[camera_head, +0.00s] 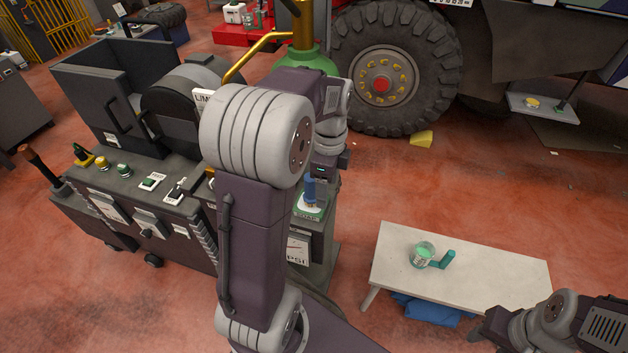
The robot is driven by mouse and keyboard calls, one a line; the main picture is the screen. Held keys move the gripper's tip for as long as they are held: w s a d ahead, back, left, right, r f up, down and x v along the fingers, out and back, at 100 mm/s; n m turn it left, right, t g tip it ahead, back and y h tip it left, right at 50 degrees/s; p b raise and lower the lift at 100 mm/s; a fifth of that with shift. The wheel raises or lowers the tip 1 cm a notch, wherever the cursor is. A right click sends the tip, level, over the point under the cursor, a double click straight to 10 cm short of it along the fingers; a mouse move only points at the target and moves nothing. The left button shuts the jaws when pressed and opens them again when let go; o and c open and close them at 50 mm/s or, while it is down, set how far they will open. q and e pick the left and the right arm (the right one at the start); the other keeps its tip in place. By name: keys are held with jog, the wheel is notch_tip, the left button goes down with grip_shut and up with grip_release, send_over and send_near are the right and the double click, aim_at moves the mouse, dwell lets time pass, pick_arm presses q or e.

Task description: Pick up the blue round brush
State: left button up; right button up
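The blue round brush (310,190) appears as a small upright blue piece at the right end of the grey machine, above a green and white spot labelled SOAP. My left arm rises through the middle of the view and bends down. Its gripper (324,170) is small and dark, just above and beside the blue piece. The fingers are too small and partly covered to show whether they are open or touching it. My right arm is at the bottom right corner. Its dark end (490,327) is low, near the bench, and its fingers are not clear.
A grey machine (150,215) with buttons and levers fills the left. A pale low bench (490,283) at the right holds a green-filled cup (422,255) and a teal bent object (445,260). Blue cloth (430,309) lies beneath.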

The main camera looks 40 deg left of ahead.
aim_at(311, 187)
pick_arm(q)
jog(key=a+r, duration=0.1)
jog(key=a, duration=0.1)
jog(key=a+r+p, duration=0.1)
jog(key=r, duration=0.1)
jog(key=a+r, duration=0.1)
jog(key=a, duration=0.1)
jog(key=shift+w+a+r+p, duration=0.3)
jog(key=shift+p, duration=0.1)
jog(key=shift+f, duration=0.1)
jog(key=f, duration=0.3)
jog(key=shift+w+d+f+p, duration=0.15)
jog(key=shift+d+p, duration=0.15)
jog(key=shift+p, duration=0.05)
jog(key=shift+a+f, duration=0.1)
jog(key=shift+f, duration=0.3)
notch_tip(311, 187, down, 4)
jog(key=shift+p, duration=0.85)
jog(key=shift+f, duration=0.5)
grip_shut()
pick_arm(e)
notch_tip(311, 187, up, 6)
jog(key=shift+s+a+f, duration=0.1)
jog(key=shift+a+f, duration=0.05)
pick_arm(q)
jog(key=shift+r, duration=0.15)
